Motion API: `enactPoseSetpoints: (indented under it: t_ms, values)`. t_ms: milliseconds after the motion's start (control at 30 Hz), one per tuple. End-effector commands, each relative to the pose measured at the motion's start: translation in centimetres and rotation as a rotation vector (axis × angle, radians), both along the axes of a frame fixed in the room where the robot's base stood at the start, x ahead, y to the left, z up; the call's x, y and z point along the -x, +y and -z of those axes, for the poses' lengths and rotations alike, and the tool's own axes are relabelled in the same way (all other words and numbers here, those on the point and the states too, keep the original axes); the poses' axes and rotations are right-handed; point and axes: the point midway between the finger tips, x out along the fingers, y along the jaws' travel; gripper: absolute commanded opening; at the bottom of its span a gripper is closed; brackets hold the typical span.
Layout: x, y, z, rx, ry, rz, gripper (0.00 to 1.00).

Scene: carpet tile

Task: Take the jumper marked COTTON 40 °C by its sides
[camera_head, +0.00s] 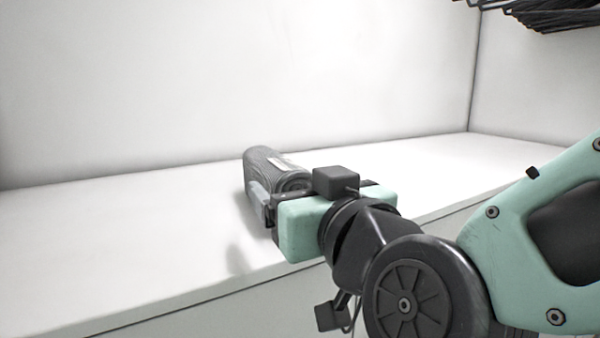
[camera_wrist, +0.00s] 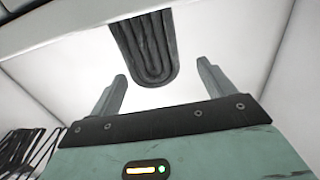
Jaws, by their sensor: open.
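A dark grey, rolled or folded knitted jumper (camera_head: 262,165) lies on the white shelf (camera_head: 120,235), with its layered end towards my gripper. A pale label shows on its top, too small to read. My gripper (camera_head: 270,205) is open at its near end; one finger shows by its left side and the other is hidden. In the wrist view my fingers (camera_wrist: 162,72) stand apart and empty, with the jumper's end (camera_wrist: 147,48) between their lines. Clear gaps show on both sides, the right one wider. I cannot tell whether the fingertips overlap its sides.
The shelf around the jumper is bare, with free room left and right. A white back wall (camera_head: 240,70) stands behind it. Dark wire-like things (camera_head: 550,12) hang at the upper right. The shelf's front edge runs beneath my gripper.

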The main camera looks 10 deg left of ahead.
Motion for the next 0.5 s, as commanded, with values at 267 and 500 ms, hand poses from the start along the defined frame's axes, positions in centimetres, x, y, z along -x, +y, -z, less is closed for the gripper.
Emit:
enactPoseSetpoints:
  t_ms: [267,500]
  values:
    - [-1.6,0.8,0.0,0.002,0.001,0.001,0.82]
    - [-4.4,2.1,0.3,0.003,0.001,0.000,0.82]
